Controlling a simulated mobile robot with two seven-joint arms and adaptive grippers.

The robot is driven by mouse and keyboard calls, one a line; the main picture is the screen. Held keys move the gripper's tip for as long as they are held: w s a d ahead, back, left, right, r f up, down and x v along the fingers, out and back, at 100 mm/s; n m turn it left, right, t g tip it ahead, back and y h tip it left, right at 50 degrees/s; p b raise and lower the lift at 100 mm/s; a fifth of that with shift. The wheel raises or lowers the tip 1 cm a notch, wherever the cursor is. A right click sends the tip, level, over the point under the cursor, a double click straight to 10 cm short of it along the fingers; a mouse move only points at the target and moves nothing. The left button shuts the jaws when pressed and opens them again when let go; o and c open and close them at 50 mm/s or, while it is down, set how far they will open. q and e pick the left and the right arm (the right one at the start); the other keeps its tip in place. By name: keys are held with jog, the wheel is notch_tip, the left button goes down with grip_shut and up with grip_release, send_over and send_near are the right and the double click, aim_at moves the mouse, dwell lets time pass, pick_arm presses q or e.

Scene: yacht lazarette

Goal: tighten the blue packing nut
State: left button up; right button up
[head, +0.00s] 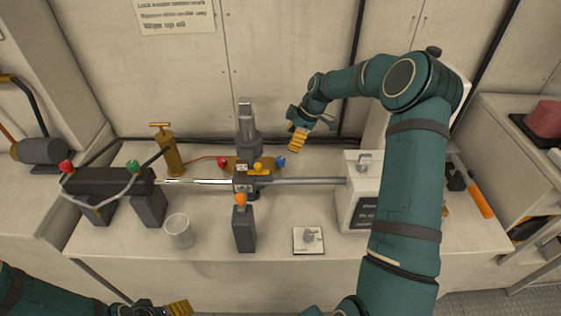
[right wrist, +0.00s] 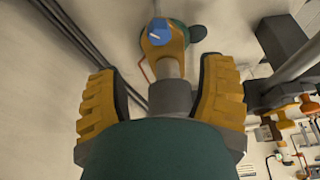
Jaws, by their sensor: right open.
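The blue packing nut (head: 280,161) shows in the head view as a small blue knob at the right side of the brass-coloured fitting (head: 236,162). In the right wrist view a blue round part with a white line (right wrist: 160,29) lies beyond the fingertips, between the two fingers' lines; it appears to be this nut. My right gripper (head: 298,140) is open and empty, above and to the right of the nut, apart from it. Its yellow ribbed fingers (right wrist: 162,68) stand wide in the wrist view. My left gripper (head: 180,308) is at the bottom left edge, partly cut off.
A grey rod (head: 310,181) runs across the bench to a white box (head: 360,160). A grey upright post (head: 246,125) stands behind it. A red knob (head: 222,161), a brass pump (head: 170,155), a clear cup (head: 179,231) and a white pad (head: 308,241) are nearby. The bench front has bare patches.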

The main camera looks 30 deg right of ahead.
aim_at(281, 159)
jog(key=b+x, duration=0.1)
jog(key=x, duration=0.9)
jog(key=shift+w+a+f, duration=0.1)
jog(key=shift+f, duration=0.2)
jog(key=shift+c, duration=0.2)
grip_shut()
